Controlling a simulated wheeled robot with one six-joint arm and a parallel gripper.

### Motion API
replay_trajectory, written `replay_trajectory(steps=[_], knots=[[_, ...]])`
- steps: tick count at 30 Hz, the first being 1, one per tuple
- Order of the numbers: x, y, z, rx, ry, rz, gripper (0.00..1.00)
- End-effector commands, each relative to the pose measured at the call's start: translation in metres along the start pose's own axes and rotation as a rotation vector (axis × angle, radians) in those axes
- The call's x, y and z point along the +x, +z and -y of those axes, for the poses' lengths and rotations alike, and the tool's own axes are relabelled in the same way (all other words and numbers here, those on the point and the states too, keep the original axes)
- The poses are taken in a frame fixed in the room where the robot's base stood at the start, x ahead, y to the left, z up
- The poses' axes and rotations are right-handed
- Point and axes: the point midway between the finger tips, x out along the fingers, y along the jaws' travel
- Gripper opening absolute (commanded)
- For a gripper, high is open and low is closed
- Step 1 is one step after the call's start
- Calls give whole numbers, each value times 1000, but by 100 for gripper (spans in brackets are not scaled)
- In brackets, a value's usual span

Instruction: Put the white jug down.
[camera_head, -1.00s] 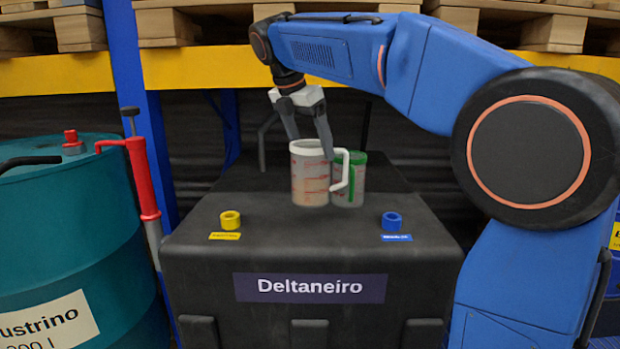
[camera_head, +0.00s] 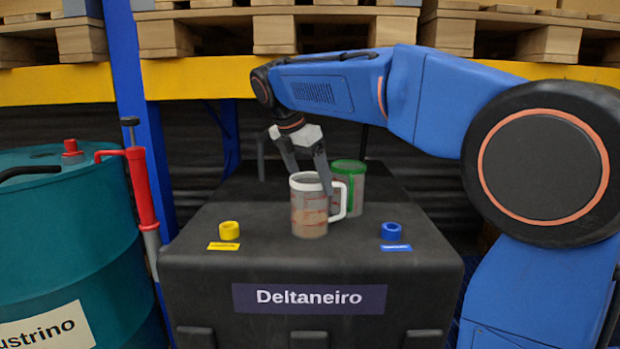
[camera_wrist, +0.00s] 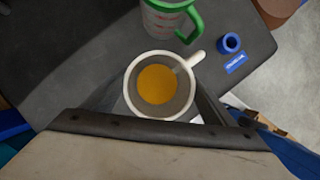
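The white jug (camera_head: 308,212) has a white rim and handle, red markings and a see-through body. It is upright over the front of the black case top (camera_head: 262,240); I cannot tell whether its base touches it. The wrist view looks down into the jug (camera_wrist: 133,88) and shows orange liquid. My gripper (camera_head: 307,180) reaches down from behind with its fingers on either side of the jug, shut on it. The right finger is on the handle side. The fingers also show in the wrist view (camera_wrist: 160,100).
A green-rimmed jug (camera_head: 350,178) stands close behind, right of the white jug. A yellow ring (camera_head: 229,230) and a blue ring (camera_head: 391,230) sit left and right on the case, with labels in front. A teal drum (camera_head: 65,235) and red pump (camera_head: 140,185) stand left.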

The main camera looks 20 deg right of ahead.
Motion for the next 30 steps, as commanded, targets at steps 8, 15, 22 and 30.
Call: replay_trajectory(steps=[8,15,22,30], knots=[[0,0,0,0,0,0,96],[-10,1,-1,0,3,1,96],[-49,1,-1,-1,3,0,96],[-98,1,-1,0,3,0,96]])
